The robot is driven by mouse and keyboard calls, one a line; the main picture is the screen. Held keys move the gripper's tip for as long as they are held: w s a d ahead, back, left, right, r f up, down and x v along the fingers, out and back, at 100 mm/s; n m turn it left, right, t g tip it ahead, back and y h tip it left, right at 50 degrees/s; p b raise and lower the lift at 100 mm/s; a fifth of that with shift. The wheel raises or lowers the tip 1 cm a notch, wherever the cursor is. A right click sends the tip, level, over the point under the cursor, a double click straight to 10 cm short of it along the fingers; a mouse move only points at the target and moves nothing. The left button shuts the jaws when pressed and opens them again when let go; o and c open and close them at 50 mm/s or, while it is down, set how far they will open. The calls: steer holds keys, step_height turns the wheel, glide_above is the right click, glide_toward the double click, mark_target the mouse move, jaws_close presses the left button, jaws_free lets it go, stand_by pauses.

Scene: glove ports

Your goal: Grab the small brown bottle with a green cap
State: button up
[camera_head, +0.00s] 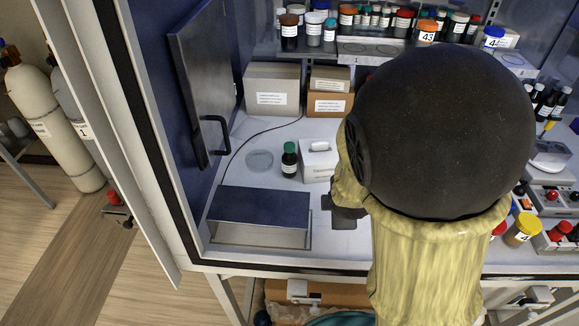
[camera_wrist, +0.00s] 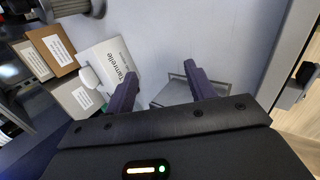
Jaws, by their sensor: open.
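The small brown bottle with a green cap (camera_head: 289,161) stands upright on the cabinet floor in the head view, just left of a white box (camera_head: 319,160). My gripper (camera_wrist: 159,76) is open and empty in the wrist view, its two dark fingers apart. In the head view it shows only in part, a dark shape (camera_head: 346,212) beside my arm, to the right of the bottle and nearer the front.
A blue-topped stand (camera_head: 262,207) lies in front of the bottle, and a clear round dish (camera_head: 260,160) is to its left. Grey (camera_head: 271,90) and brown (camera_head: 330,103) boxes stand behind. The open dark door (camera_head: 204,85) borders the left. Shelves hold many bottles.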

steer(key=w+a+r+n+t+b, duration=0.1)
steer(key=a+r+n+t, duration=0.1)
steer(key=n, duration=0.4)
steer(key=w+a+r+n+t+y+b, duration=0.1)
steer(key=a+n+t+b, duration=0.1)
steer(key=a+n, duration=0.2)
steer(key=w+a+r+n+t+b, duration=0.1)
steer(key=a+n, duration=0.3)
steer(key=n, duration=0.4)
steer(key=shift+w+r+t+y, duration=0.4)
steer(key=shift+r+t, duration=0.4)
steer(key=shift+a+r+n, duration=0.25)
steer(key=shift+r+n, duration=0.1)
steer(key=shift+n, duration=0.25)
steer(key=shift+w+d, duration=0.1)
steer(key=shift+d, duration=0.1)
steer(key=shift+a+r, duration=0.1)
steer(key=shift+a, duration=0.1)
steer(key=shift+w+p, duration=0.1)
steer(key=shift+p, duration=0.2)
